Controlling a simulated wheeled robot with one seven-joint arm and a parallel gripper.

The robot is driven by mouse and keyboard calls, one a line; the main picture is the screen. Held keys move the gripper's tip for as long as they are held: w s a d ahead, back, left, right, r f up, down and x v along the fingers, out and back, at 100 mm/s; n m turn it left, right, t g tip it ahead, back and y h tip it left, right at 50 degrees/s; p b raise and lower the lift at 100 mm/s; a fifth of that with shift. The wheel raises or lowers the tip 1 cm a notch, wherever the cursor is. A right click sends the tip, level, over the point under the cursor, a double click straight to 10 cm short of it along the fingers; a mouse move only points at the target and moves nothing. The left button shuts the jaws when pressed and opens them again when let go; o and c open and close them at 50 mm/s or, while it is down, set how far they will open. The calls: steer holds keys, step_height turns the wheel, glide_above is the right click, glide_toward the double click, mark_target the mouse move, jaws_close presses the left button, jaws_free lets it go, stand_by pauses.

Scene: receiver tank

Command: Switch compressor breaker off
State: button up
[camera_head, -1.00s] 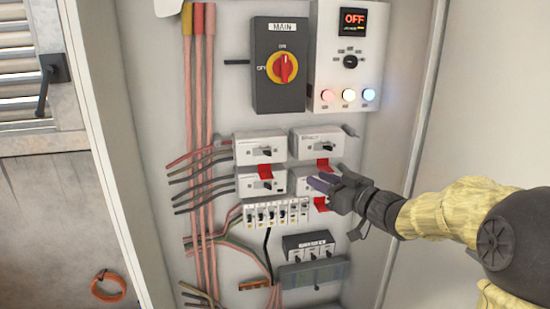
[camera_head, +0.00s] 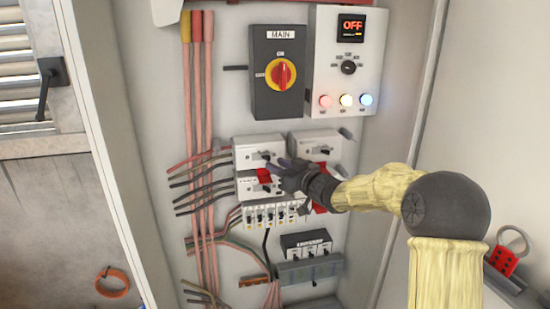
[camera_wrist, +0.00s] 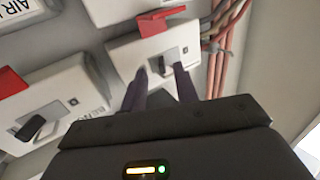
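Several white breakers with dark toggles sit in the cabinet, with labels too small to read, so I cannot tell which is the compressor breaker. In the head view my gripper (camera_head: 274,164) is at the upper left breaker (camera_head: 247,146), with a red tab (camera_head: 264,175) just below it. In the wrist view my gripper (camera_wrist: 160,78) is open, its two fingers apart. The dark toggle (camera_wrist: 166,66) of a breaker (camera_wrist: 128,51) shows between the fingertips; I cannot tell whether they touch it. My gripper partly hides the lower left breaker (camera_head: 244,186).
The upper right breaker (camera_head: 328,140) is beside my gripper. Small breakers (camera_head: 266,217) line the row below. Pink cables (camera_head: 196,110) run at left. The MAIN switch (camera_head: 281,75) and a control box (camera_head: 335,82) reading OFF are above. A red lockout device (camera_head: 504,261) is at lower right.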

mark_target(265, 157)
steer(key=shift+p+x, duration=0.3)
steer(key=shift+x, duration=0.85)
steer(key=shift+s+a, duration=0.1)
jaws_close()
